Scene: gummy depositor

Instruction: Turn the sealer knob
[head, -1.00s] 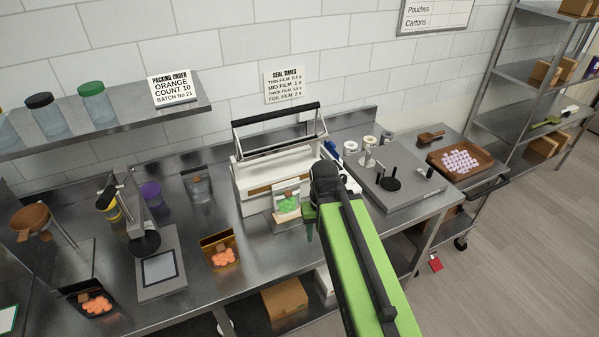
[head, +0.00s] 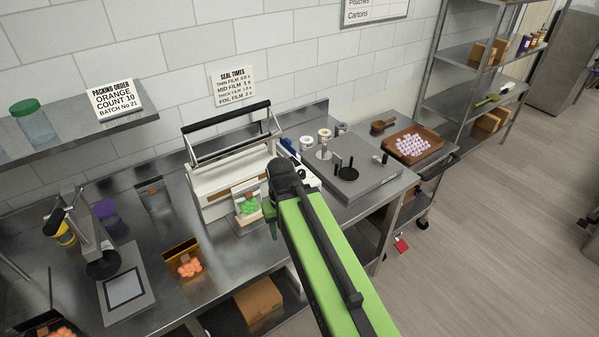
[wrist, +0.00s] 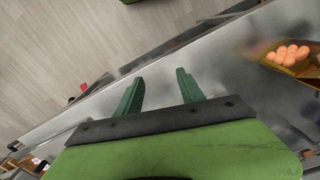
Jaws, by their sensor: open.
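The sealer (head: 205,186) is a white machine with a raised frame and a black bar handle, standing on the steel bench against the wall. A clear pouch with green gummies (head: 249,206) stands at its front. I cannot make out the sealer knob; my arm covers the sealer's right end. My gripper (head: 271,222) is in front of the sealer's right side, just right of the pouch. In the wrist view, its two green fingers (wrist: 160,90) are apart with nothing between them, above the bench's front edge.
An orange-gummy pouch (head: 185,262) and a scale (head: 126,290) are on the bench to the left. A grey plate with posts (head: 365,182) is to the right, then a wooden tray of purple gummies (head: 392,143). The floor at right (head: 480,240) is open.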

